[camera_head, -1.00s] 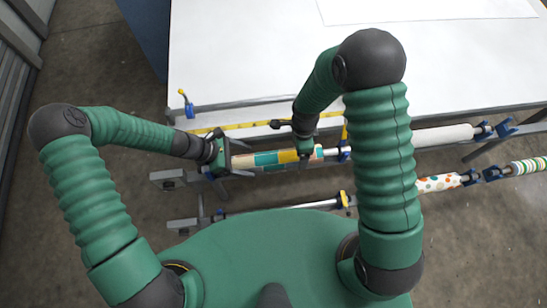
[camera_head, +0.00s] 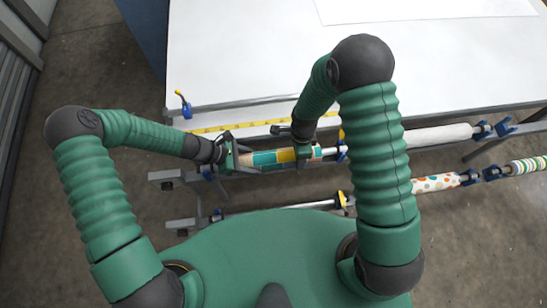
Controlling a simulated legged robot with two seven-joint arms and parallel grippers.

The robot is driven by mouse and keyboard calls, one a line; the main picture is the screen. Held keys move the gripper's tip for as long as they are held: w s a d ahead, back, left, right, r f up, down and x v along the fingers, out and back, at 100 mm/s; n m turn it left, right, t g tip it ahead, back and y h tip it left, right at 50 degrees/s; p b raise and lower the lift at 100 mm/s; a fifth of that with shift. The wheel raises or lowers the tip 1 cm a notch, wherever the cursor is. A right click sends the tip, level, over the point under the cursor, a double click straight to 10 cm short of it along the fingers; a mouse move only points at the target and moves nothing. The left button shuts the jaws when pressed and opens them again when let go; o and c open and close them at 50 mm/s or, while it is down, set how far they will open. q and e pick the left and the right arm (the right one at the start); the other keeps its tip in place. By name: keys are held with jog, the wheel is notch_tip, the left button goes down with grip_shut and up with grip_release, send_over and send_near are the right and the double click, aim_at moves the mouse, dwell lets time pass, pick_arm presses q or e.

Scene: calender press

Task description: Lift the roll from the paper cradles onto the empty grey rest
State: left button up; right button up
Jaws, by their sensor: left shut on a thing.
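The roll (camera_head: 265,158), patterned in teal, yellow and cream, lies lengthwise along the front edge of the white table. My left gripper (camera_head: 228,157) is shut on its left end. My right gripper (camera_head: 303,152) is at the roll near its right end; its fingers are too small and dark to tell whether they are closed. I cannot clearly make out the empty grey rest.
A lower bar (camera_head: 290,207) with a yellow piece (camera_head: 341,199) runs in front. A white roll (camera_head: 438,136), a dotted roll (camera_head: 436,182) and a striped roll (camera_head: 530,166) lie to the right. The white table (camera_head: 260,60) is behind, with a yellow measuring strip (camera_head: 205,130) along its edge.

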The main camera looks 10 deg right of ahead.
aim_at(267, 157)
pick_arm(q)
jog(key=shift+d, duration=0.1)
grip_shut()
pick_arm(e)
jog(key=shift+d, duration=0.15)
grip_shut()
pick_arm(q)
jog(key=shift+r, duration=0.2)
